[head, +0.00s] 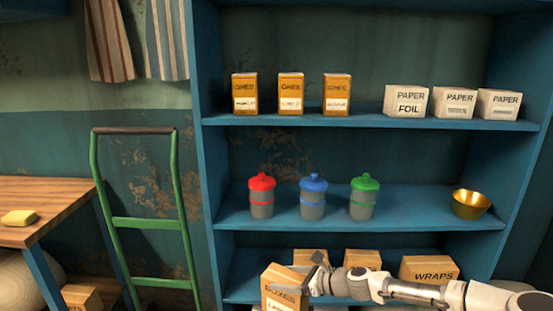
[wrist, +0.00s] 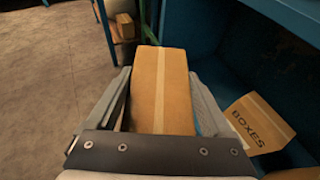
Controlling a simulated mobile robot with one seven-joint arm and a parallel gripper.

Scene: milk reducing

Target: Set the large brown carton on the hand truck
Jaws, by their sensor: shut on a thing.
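A brown carton (head: 284,287) is held at the bottom of the head view, in front of the lowest shelf. Its printed label is only partly readable. The held carton also shows in the wrist view (wrist: 163,88), tape seam up, between the two fingers. My gripper (head: 318,277) is shut on it, one finger along each side in the wrist view. The green hand truck (head: 147,224) stands upright to the left, against the wall, apart from the carton. Its lower end is cut off in the head view.
The blue shelf unit (head: 360,122) holds tins, canisters and a brass bowl (head: 471,204). Cartons remain on its lowest shelf, including one marked BOXES (wrist: 257,124). A wooden table (head: 45,203) stands far left, with a small box (head: 82,298) below. Bare floor (wrist: 50,90) lies left.

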